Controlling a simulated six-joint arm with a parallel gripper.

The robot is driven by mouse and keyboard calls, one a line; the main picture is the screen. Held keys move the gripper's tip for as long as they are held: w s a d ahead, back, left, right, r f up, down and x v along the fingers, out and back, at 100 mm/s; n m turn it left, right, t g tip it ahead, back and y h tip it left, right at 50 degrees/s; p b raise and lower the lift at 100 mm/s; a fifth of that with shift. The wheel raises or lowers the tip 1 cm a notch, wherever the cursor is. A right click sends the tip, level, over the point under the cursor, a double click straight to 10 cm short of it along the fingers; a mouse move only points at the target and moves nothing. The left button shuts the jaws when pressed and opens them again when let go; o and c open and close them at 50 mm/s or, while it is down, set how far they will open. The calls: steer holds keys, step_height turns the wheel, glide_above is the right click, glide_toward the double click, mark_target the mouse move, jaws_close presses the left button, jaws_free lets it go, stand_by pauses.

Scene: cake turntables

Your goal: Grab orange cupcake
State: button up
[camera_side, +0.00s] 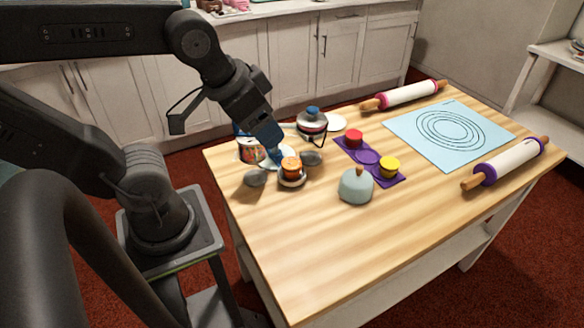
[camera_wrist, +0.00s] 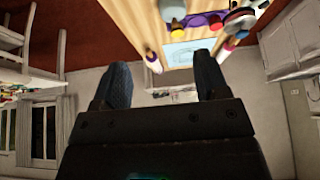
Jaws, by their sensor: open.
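The orange cupcake (camera_side: 291,168) sits upright in a dark round holder (camera_side: 291,182) near the table's left side in the side view. My gripper (camera_side: 276,152) is tilted down just to the upper left of it, with its blue fingertips close to the cupcake. I cannot tell whether they touch it or reach around it. In the wrist view my gripper (camera_wrist: 162,80) has its two dark fingers wide apart with nothing held between them. I cannot make out the orange cupcake in the wrist view.
Grey round pads (camera_side: 255,177) flank the holder. A can (camera_side: 249,150) and a lidded pot (camera_side: 312,121) stand close by. A purple tray (camera_side: 367,157) holds red (camera_side: 354,138) and yellow (camera_side: 389,166) cupcakes. The table's near end is clear.

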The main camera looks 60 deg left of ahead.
steer(key=o, duration=0.3)
steer(key=shift+o, duration=0.2)
steer(key=n+g+y, duration=0.4)
steer(key=n+g, duration=0.1)
steer(key=n, duration=1.1)
glide_above(292, 165)
steer(key=d, duration=0.2)
steer(key=f, duration=2)
steer(key=shift+a+f, duration=0.2)
steer(key=shift+f, duration=0.15)
steer(key=shift+x, duration=2.8)
